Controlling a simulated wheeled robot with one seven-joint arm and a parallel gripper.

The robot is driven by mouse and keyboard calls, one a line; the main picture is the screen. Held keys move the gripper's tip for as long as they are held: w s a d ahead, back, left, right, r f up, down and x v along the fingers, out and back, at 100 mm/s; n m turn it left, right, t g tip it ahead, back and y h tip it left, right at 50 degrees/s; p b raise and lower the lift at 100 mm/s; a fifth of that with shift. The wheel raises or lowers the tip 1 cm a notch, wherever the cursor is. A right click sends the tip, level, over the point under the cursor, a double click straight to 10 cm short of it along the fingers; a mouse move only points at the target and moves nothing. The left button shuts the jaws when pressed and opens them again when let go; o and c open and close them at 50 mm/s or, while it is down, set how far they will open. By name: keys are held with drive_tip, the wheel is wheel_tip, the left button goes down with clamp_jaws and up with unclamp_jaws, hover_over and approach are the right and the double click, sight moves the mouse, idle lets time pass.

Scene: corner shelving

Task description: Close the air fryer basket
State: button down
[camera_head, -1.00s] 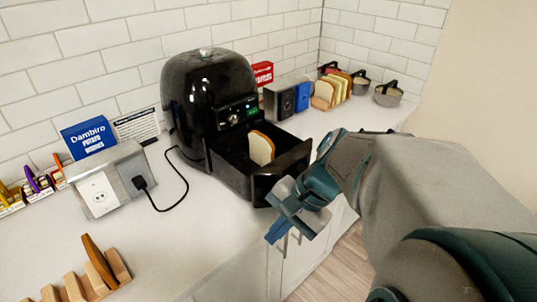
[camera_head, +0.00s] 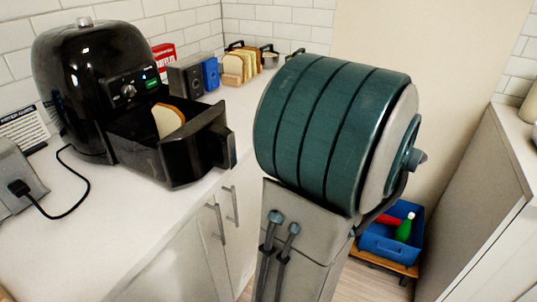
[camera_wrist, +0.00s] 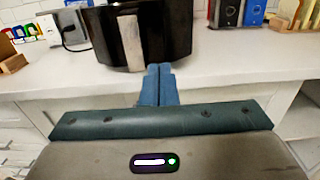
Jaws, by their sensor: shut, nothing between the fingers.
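The black air fryer (camera_head: 92,85) stands on the white counter. Its basket (camera_head: 165,160) is pulled out toward the counter's front edge, with a slice of bread (camera_head: 167,121) inside and its handle (camera_head: 217,148) facing out. In the wrist view the dark basket front (camera_wrist: 170,40) shows at the top, with a pale strip on the handle (camera_wrist: 131,43). My gripper (camera_wrist: 158,72) has its blue fingers shut together and empty. They point toward the basket front, just below it in the picture; I cannot tell whether they touch. My gripper is hidden in the head view.
The white counter (camera_head: 105,215) has cabinets with handles below. A grey outlet box (camera_head: 15,180) with a plugged cord is left of the fryer. Sliced bread (camera_head: 240,66), a speaker (camera_head: 188,78) and pots stand behind.

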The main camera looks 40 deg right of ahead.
drive_tip(key=x, duration=1.2)
